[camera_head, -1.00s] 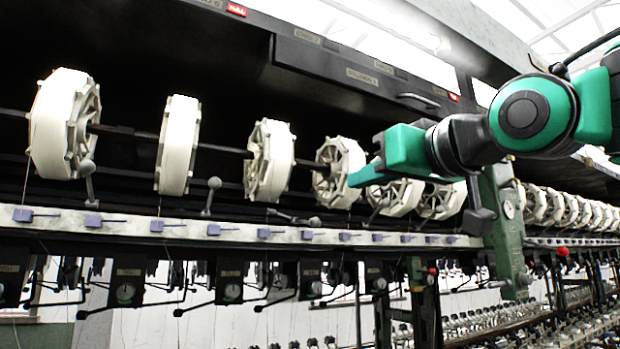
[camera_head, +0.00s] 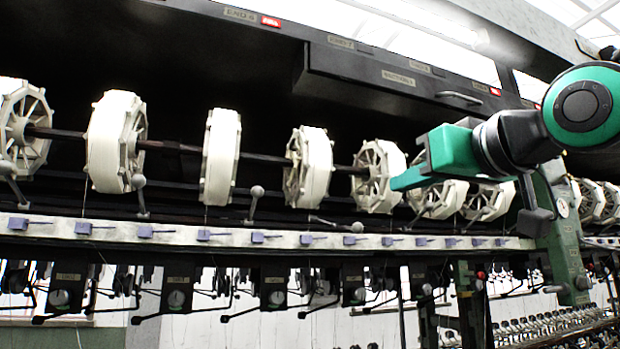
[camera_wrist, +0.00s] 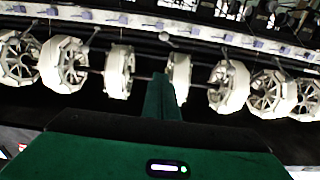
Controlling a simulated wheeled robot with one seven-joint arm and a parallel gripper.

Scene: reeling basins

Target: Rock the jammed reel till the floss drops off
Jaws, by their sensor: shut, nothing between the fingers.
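A row of white reels with floss-like white bands sits on a dark shaft, among them one reel (camera_head: 220,157) left of centre, one (camera_head: 310,167) at the middle and a spoked one (camera_head: 379,176) right of it. I cannot tell which is jammed. My gripper (camera_head: 397,183) is shut and empty. In the head view its tip overlaps the right edge of the spoked reel; contact cannot be told. In the wrist view my gripper (camera_wrist: 160,84) points at the row, beside a reel (camera_wrist: 181,72). No loose floss is clearly visible.
Ball-ended levers stand below the reels, one upright (camera_head: 256,192) and one lying nearly flat (camera_head: 340,225). A pale rail (camera_head: 180,233) with purple guides runs underneath. A dark overhead box (camera_head: 400,75) and a green post (camera_head: 562,235) bound the space near my arm.

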